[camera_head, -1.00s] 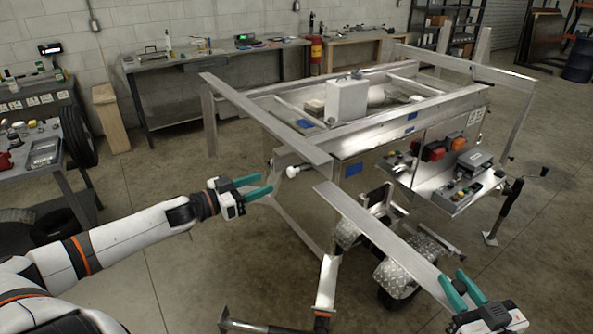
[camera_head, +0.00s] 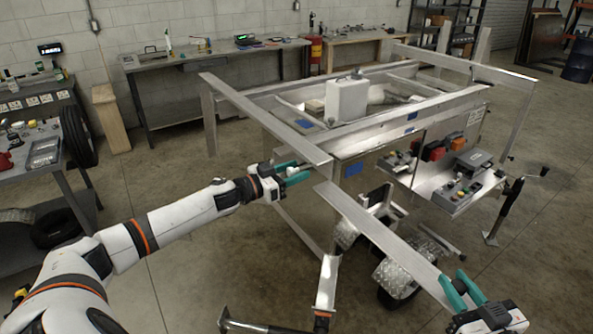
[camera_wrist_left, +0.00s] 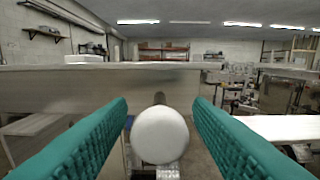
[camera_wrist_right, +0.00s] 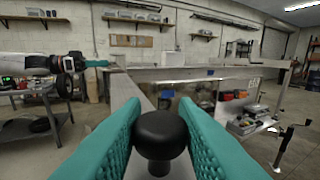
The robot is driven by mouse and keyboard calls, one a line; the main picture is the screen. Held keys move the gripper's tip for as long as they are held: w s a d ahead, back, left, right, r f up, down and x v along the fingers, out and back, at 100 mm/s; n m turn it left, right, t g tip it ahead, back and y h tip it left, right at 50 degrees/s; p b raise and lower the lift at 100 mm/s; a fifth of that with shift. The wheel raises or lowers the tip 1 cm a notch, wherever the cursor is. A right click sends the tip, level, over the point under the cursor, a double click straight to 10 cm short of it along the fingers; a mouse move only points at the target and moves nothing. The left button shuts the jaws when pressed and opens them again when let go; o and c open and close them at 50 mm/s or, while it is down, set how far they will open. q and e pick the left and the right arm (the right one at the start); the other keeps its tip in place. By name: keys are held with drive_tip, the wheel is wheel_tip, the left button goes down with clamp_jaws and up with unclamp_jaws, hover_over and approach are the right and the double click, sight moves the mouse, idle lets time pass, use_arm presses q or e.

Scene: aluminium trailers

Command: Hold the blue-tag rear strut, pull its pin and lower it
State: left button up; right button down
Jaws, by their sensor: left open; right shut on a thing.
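A long aluminium strut (camera_head: 375,230) slopes from the trailer corner toward the lower right. My right gripper (camera_head: 460,288) is shut on the black knob (camera_wrist_right: 160,135) at its near end; the strut also runs away behind the knob in the right wrist view (camera_wrist_right: 124,92). A blue tag (camera_head: 354,169) is on the trailer face near the strut's upper end. A round white pin knob (camera_wrist_left: 160,135) sits between the open fingers of my left gripper (camera_head: 303,173), with gaps on both sides in the left wrist view. The pin's shaft is mostly hidden behind the knob.
The aluminium trailer frame (camera_head: 265,113) stands just beyond my left gripper, its long beam passing above. Open floor lies left of the trailer.

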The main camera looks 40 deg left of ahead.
use_arm(q)
drive_tip(key=shift+w+d, duration=0.15)
drive_tip(key=shift+w, duration=0.35)
drive_tip(key=shift+c, duration=0.6)
clamp_jaws()
drive_tip(key=shift+v, duration=1.65)
drive_tip(key=shift+c, duration=1.4)
unclamp_jaws()
drive_tip(key=o, duration=0.4)
drive_tip(key=shift+s, duration=0.2)
